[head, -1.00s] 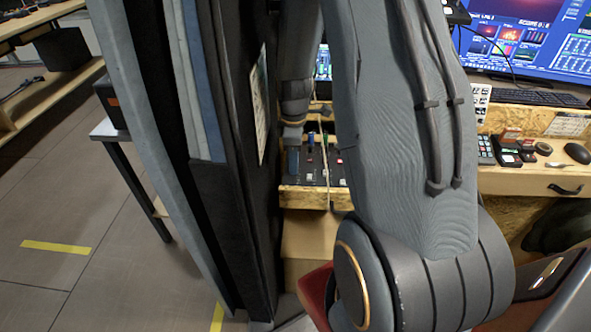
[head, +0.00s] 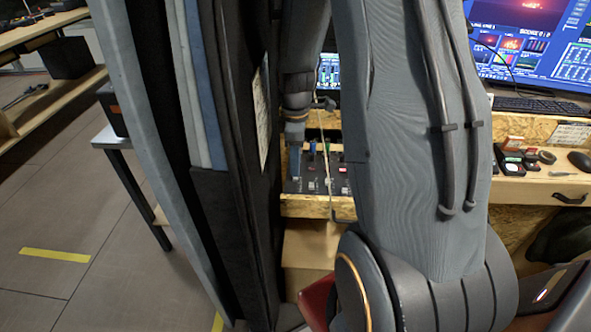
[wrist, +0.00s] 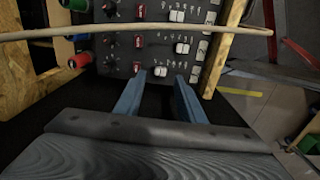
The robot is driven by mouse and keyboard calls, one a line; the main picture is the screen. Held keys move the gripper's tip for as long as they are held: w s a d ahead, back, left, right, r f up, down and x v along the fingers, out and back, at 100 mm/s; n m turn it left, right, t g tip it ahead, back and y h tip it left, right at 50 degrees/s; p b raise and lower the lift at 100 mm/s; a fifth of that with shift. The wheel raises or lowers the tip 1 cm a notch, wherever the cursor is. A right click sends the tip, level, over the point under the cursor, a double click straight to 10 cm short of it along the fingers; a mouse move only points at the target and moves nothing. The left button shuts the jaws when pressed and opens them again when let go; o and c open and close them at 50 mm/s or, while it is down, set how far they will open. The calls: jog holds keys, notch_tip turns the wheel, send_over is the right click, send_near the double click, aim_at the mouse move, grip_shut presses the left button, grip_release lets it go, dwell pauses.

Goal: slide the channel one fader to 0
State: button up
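The mixer panel (head: 316,178) sits in a wooden frame, partly hidden by my arm in the head view. In the wrist view the dark panel (wrist: 157,33) has rows of black knobs, red buttons and white fader caps. One fader cap (wrist: 160,71) is nearest, in line with the gap between my fingertips. Two more caps, a middle one (wrist: 182,47) and a far one (wrist: 177,15), lie beyond it. I cannot read which is channel one. My gripper (wrist: 161,76) is open, blue fingers apart; contact with the cap cannot be told. In the head view my gripper (head: 294,164) is over the panel's left side.
A pale cable (wrist: 150,32) crosses above the panel. Green, blue and red plugs, such as the red one (wrist: 79,61), stand at its left. The wooden frame edge (wrist: 222,48) bounds its right. A tall dark panel (head: 236,215) stands close left of my arm.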

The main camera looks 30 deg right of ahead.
jog(key=shift+r, duration=2)
